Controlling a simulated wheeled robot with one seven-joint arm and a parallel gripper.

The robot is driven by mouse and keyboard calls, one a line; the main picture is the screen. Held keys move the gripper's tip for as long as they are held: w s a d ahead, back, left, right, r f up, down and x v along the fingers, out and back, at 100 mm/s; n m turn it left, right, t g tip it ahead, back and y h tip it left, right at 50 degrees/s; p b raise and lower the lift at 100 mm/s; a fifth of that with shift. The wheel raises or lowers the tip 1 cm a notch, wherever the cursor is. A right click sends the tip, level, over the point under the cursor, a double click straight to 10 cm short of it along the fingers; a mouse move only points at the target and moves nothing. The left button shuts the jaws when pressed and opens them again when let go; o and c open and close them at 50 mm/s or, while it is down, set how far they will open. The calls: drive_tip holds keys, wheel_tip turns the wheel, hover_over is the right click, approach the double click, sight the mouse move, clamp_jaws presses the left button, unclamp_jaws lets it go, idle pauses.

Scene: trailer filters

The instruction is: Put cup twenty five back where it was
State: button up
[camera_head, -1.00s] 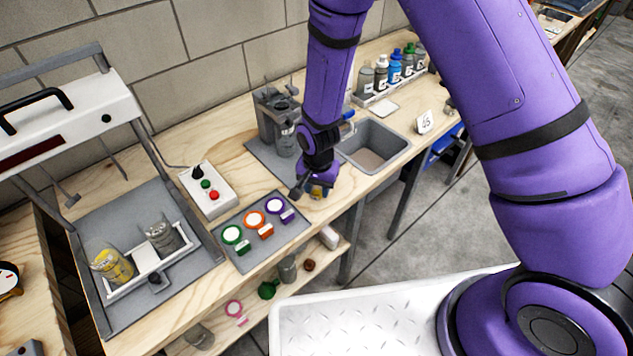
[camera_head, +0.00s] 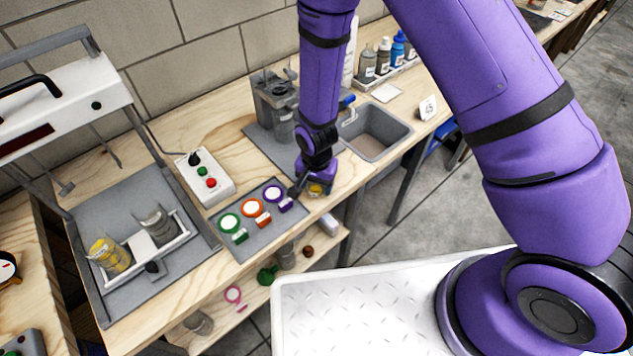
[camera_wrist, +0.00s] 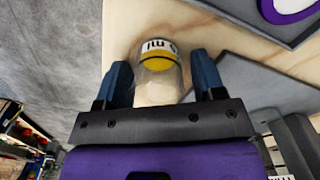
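A clear cup (camera_wrist: 158,62) with a yellow band and an upside-down label showing "ml" stands near the bench's front edge. Its number is not readable. Its yellow also shows under my gripper in the head view (camera_head: 316,190). My gripper (camera_wrist: 162,75) has its two dark blue fingers on either side of this cup, with narrow gaps seen beside it, clearest at the right finger. Two more cups, one yellow (camera_head: 110,256) and one grey (camera_head: 158,226), stand in a white holder at the left. I cannot read which one is twenty five.
A grey mat (camera_head: 240,243) with green, orange and purple rings lies left of my gripper. A button box (camera_head: 205,180) stands behind it. A sink (camera_head: 372,133) and a bottle rack (camera_head: 385,76) are to the right. A lower shelf (camera_head: 255,295) holds several items.

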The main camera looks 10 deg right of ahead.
wheel_tip(320, 180, up, 12)
drive_tip(key=r, duration=0.1)
drive_tip(key=s+d+r+n+t, duration=0.1)
drive_tip(key=d+r, duration=0.5)
drive_tip(key=r, duration=0.6)
drive_tip(key=s+d+r+n+t, duration=0.1)
drive_tip(key=d+r, duration=0.6)
drive_tip(key=r, duration=0.4)
drive_tip(key=s+d+r+n+t, duration=0.1)
drive_tip(key=s+d+r, duration=0.4)
drive_tip(key=s, duration=0.3)
drive_tip(key=s+d+r+n+t, duration=0.2)
drive_tip(key=s+d+r, duration=0.4)
drive_tip(key=s, duration=0.3)
drive_tip(key=shift+s+d+r, duration=0.15)
drive_tip(key=shift+r, duration=0.7)
drive_tip(key=shift+c, duration=0.2)
